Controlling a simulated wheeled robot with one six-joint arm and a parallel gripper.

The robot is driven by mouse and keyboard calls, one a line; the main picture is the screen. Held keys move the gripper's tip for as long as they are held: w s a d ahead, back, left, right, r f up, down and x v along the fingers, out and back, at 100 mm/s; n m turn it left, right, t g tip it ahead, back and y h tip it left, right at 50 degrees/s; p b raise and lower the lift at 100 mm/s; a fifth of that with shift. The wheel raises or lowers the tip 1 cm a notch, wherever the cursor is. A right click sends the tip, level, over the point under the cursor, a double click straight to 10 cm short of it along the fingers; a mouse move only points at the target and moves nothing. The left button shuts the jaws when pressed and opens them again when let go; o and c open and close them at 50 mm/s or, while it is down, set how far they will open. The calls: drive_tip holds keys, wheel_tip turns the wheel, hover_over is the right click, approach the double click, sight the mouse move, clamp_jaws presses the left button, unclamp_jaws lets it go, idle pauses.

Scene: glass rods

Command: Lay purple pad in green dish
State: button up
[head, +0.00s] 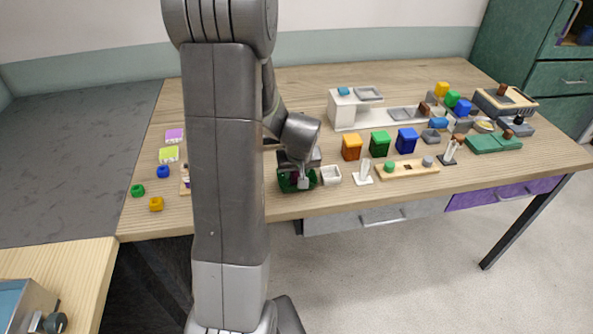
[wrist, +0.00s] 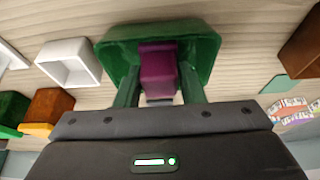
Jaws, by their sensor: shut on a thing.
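The green dish (head: 284,186) sits near the front edge of the table, below my gripper (head: 302,182), and its rim also shows in the wrist view (wrist: 207,42). The purple pad (wrist: 158,70) is between my fingers in the wrist view, over the inside of the dish. My gripper is shut on the pad and points down at the dish. In the head view, the gripper hides most of the pad and part of the dish. I cannot tell whether the pad touches the dish floor.
A white square dish (head: 331,175) stands close to the right of the green dish. Orange (head: 351,147), green (head: 380,144) and blue (head: 406,140) bins stand behind to the right. A wooden board (head: 408,170) lies farther right. Small coloured blocks lie at the left.

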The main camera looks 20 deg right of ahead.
drive_tip(key=shift+f, duration=0.15)
drive_tip(key=shift+f, duration=0.15)
drive_tip(key=o, duration=1)
drive_tip(key=shift+c, duration=0.2)
drive_tip(key=shift+r, duration=0.2)
drive_tip(key=shift+s+r, duration=0.1)
drive_tip(key=shift+r, duration=0.35)
drive_tip(key=v, duration=1.1)
drive_tip(key=shift+s+a+r, duration=0.1)
drive_tip(key=shift+s, duration=0.05)
